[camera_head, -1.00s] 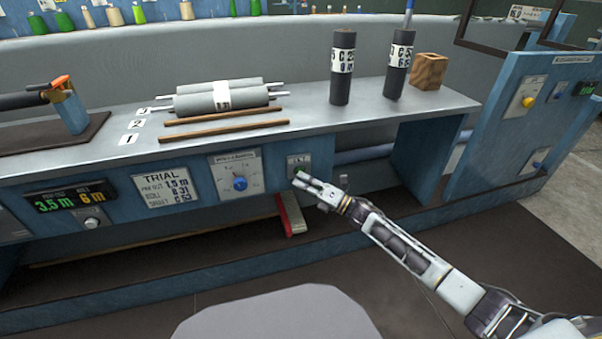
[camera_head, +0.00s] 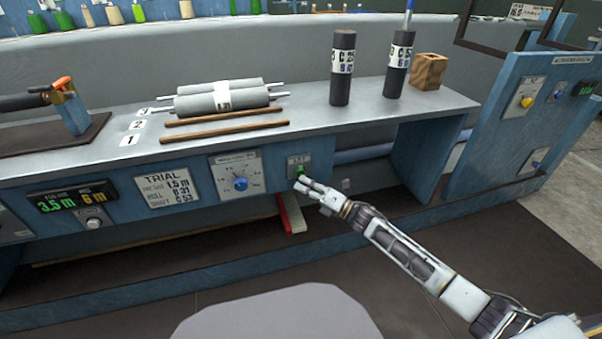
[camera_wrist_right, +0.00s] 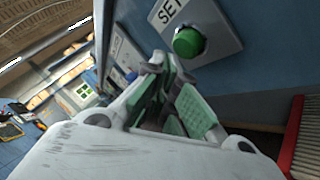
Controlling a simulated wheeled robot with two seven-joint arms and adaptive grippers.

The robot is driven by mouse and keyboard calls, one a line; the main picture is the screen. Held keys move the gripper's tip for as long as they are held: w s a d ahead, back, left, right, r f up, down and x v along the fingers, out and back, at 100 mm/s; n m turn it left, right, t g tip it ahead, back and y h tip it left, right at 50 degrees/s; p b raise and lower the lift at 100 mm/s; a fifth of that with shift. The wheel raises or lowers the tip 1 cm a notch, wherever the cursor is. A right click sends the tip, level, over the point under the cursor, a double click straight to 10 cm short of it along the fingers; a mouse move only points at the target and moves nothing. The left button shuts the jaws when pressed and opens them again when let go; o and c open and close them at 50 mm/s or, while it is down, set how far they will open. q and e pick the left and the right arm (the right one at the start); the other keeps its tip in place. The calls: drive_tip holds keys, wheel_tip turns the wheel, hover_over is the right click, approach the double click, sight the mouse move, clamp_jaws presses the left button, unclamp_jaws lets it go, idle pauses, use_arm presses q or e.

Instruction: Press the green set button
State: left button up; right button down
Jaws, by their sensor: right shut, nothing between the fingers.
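The green set button (camera_head: 300,170) sits on a small grey plate on the blue front of the bench. In the right wrist view the button (camera_wrist_right: 189,42) is a round green cap beside the label SET (camera_wrist_right: 168,12). My right gripper (camera_head: 301,184) is shut and empty, with its tip just below the button in the head view. In the right wrist view the green-padded fingers of the gripper (camera_wrist_right: 170,95) are close to the button, with a small gap showing between them. My left gripper is not in view.
A dial panel (camera_head: 238,178) is left of the button. A red-handled brush (camera_head: 291,212) leans below it. The bench top (camera_head: 300,130) holds grey rollers (camera_head: 222,98), brown rods and two dark cylinders (camera_head: 343,68). A blue panel (camera_head: 527,105) stands at right.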

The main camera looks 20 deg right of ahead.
drive_tip(key=shift+s+d+p, duration=0.1)
drive_tip(key=shift+s+p, duration=1.15)
drive_tip(key=shift+s, duration=1.3)
